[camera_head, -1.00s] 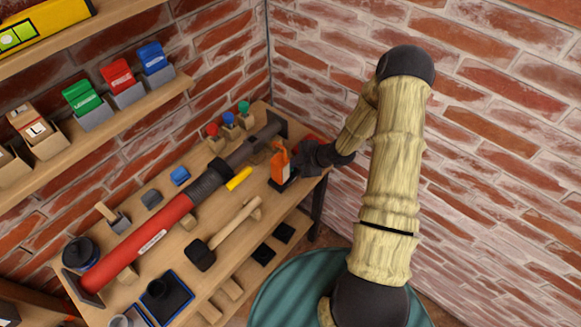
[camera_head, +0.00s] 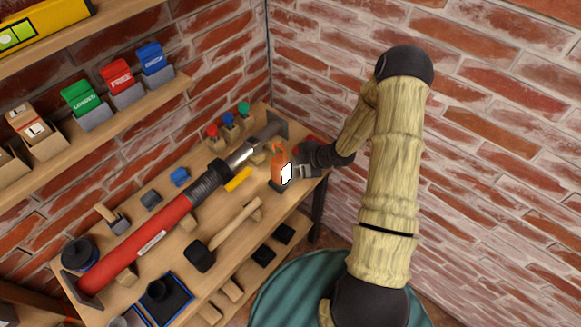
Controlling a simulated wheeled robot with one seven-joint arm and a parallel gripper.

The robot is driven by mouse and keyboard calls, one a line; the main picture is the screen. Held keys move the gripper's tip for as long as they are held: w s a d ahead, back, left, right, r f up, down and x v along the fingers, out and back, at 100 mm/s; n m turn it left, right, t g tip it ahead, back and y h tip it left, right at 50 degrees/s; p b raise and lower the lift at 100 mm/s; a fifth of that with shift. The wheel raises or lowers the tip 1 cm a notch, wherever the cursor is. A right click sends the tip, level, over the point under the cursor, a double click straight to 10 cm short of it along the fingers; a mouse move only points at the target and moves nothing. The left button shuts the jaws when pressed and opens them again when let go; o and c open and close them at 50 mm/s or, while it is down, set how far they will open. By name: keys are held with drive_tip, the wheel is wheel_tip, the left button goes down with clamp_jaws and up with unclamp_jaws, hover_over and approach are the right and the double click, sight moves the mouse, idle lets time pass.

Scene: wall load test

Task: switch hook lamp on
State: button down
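The orange hook lamp (camera_head: 277,165) stands upright on the wooden workbench, near its right end. Its white panel (camera_head: 287,173) glows brightly, and light falls on the grey end of the red tool. My gripper (camera_head: 298,167) is right beside the lamp, on its right side, with its tip at or very near the glowing panel. The gripper is small and dark here, and I cannot tell whether its fingers are open or shut, or whether they touch the lamp.
A long red and grey torque tool (camera_head: 150,235) lies across the bench behind the lamp. Small holders with red, blue and green tops (camera_head: 228,120) stand at the back. A brick wall (camera_head: 480,150) rises at right.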

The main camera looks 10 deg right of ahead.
sight(293, 170)
drive_tip(key=shift+r, duration=0.15)
drive_tip(key=shift+r+p, duration=2.25)
drive_tip(key=shift+r, duration=0.75)
